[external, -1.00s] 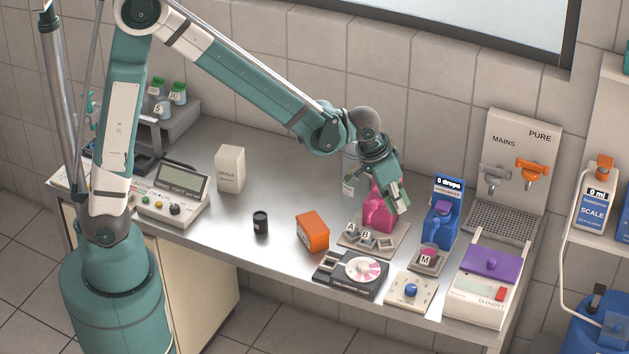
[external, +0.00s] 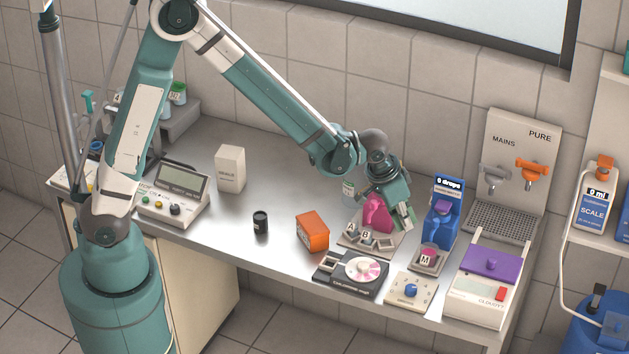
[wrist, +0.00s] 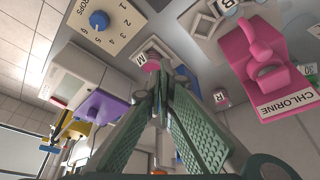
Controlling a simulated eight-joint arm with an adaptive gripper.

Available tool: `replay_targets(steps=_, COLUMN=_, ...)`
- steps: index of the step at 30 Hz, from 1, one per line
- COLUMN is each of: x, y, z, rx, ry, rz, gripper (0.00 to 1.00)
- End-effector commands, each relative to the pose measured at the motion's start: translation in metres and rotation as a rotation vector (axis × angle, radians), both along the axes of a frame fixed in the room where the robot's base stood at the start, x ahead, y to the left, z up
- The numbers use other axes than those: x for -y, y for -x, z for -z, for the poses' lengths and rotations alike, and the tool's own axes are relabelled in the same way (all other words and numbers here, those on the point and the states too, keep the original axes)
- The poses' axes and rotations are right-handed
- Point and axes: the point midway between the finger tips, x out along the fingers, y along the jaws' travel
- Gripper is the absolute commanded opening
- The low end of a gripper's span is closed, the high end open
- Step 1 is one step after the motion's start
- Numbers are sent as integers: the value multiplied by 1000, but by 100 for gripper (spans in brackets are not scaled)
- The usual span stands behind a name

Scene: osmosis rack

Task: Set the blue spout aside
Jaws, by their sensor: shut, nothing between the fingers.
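A blue dispenser (external: 436,232) with a "0 drops" display and a purple part on it stands at the right of the bench. I cannot make out a separate blue spout for certain. In the wrist view a piece of blue (wrist: 186,74) shows just behind my fingers, mostly hidden by them. My gripper (external: 410,224) is shut and empty, low beside the pink dispenser (external: 377,213) and left of the blue one. In the wrist view my shut fingers (wrist: 162,88) point toward the small M block (wrist: 140,60). The pink dispenser is marked CHLORINE (wrist: 262,62).
A dial plate with a blue knob (external: 410,290), a round-dial device (external: 362,268) and a purple-lidded meter (external: 490,263) crowd the front right. An orange box (external: 313,232) and a black pot (external: 261,222) stand left. Bench space is clear around the pot.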

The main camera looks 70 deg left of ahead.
Motion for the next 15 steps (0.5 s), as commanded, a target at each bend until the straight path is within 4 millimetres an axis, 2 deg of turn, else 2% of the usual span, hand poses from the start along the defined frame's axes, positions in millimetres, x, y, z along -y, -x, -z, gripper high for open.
replay_targets(steps=7, x=0, y=-9, z=22, rx=0, ry=0, rz=0, gripper=0)
replay_targets(steps=15, x=0, y=-37, z=21, rx=0, ry=0, rz=0, gripper=0)
